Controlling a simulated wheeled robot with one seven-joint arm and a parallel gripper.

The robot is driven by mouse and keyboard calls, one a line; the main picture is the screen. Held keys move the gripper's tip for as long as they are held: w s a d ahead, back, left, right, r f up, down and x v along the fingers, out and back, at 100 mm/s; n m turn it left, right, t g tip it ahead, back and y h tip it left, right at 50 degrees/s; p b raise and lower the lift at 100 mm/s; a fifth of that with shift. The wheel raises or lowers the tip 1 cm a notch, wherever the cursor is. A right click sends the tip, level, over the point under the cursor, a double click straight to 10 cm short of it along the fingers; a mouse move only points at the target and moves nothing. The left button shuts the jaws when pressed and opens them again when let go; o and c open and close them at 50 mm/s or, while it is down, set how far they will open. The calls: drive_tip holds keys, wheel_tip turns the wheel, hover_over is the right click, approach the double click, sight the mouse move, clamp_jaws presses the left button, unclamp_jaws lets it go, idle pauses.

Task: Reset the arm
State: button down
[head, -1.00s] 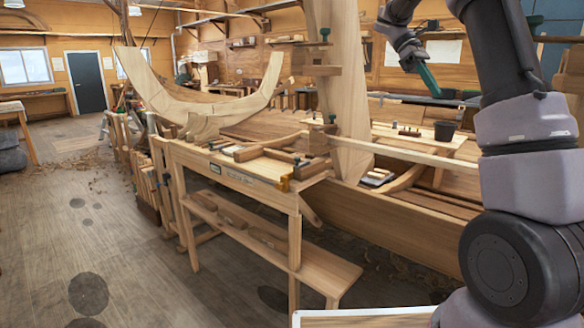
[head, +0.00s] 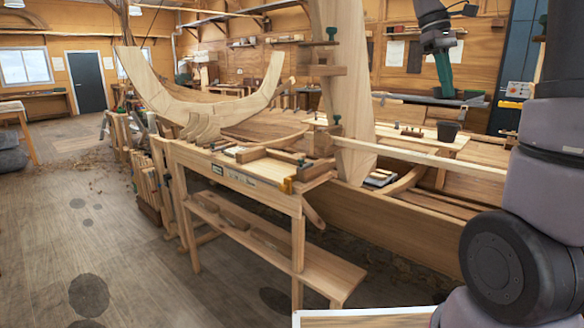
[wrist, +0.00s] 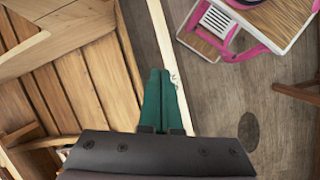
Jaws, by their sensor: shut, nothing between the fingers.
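My gripper (head: 445,75) has green fingers and shows at the upper right of the head view, pointing down in front of the back wall. In the wrist view the two green fingers (wrist: 164,100) lie side by side, shut with nothing between them. Part of my arm is cut off by the top and right edges of the head view. Nothing touches the fingers in either view.
A workbench (head: 245,180) with wooden pieces stands mid-view beside the hull (head: 410,225). A dark bucket (head: 447,131) stands on a board behind. The wrist view shows planks (wrist: 50,100) at left and a pink-edged item (wrist: 260,25) at upper right. Floor (head: 110,250) is free at left.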

drive_tip(key=s+a+f+m+t+y, duration=0.2)
drive_tip(key=s+a+m+t, duration=0.2)
drive_tip(key=s, duration=0.3)
drive_tip(key=s+a+f+m+t+y, duration=0.1)
drive_tip(key=s+a+m+t+y, duration=0.1)
drive_tip(key=s+a+m+t, duration=0.3)
drive_tip(key=shift+s+a+f+t+y, duration=0.35)
drive_tip(key=shift+s+a, duration=0.55)
drive_tip(key=shift+s, duration=0.15)
